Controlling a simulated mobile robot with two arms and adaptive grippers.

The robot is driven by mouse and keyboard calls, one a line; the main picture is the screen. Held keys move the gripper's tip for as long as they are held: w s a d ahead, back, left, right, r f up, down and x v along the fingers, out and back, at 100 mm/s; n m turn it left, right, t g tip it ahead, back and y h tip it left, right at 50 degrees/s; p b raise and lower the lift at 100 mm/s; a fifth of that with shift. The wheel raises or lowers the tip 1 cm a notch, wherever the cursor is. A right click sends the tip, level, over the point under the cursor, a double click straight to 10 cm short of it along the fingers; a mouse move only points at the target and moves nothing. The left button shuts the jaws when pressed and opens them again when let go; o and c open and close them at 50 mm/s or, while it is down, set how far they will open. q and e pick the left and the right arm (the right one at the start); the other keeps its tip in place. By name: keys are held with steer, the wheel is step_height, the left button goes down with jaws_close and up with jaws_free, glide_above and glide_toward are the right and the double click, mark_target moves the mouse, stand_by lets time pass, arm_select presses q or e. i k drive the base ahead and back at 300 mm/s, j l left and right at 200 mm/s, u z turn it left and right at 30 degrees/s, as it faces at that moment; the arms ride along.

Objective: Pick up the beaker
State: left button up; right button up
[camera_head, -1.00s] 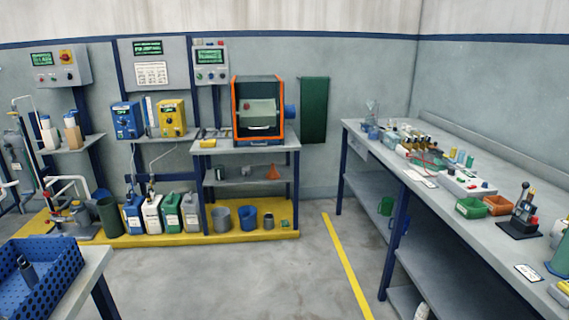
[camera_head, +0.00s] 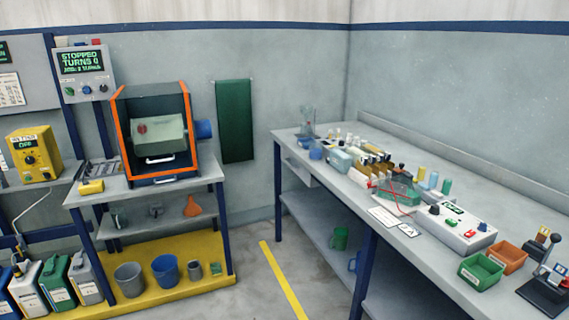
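A clear, glass-like vessel that looks like the beaker (camera_head: 307,125) stands at the far left corner of the long grey bench (camera_head: 460,262) on the right. It is small and see-through, so its exact outline is hard to tell. A small blue container (camera_head: 316,151) is just in front of it. Neither of my grippers is in view.
Bottles, a control box (camera_head: 455,229), a green bin (camera_head: 481,271) and an orange bin (camera_head: 507,257) crowd the bench. An orange-framed machine (camera_head: 119,130) stands on the left table. Buckets, including a blue one (camera_head: 165,271), stand on a yellow platform. Floor by the yellow line (camera_head: 284,280) is clear.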

mark_target(315, 151)
steer(key=i+j+z, duration=0.1)
steer(key=i+z, duration=0.15)
steer(key=i, duration=0.25)
steer(key=i+j, duration=0.25)
steer(key=i+j+z, duration=0.1)
steer(key=i+j, duration=0.2)
steer(key=j, duration=0.2)
steer(key=i+j, duration=0.25)
steer(key=j, duration=0.15)
steer(key=i+j+z, duration=0.1)
steer(key=i+j, duration=0.15)
steer(key=j, duration=0.15)
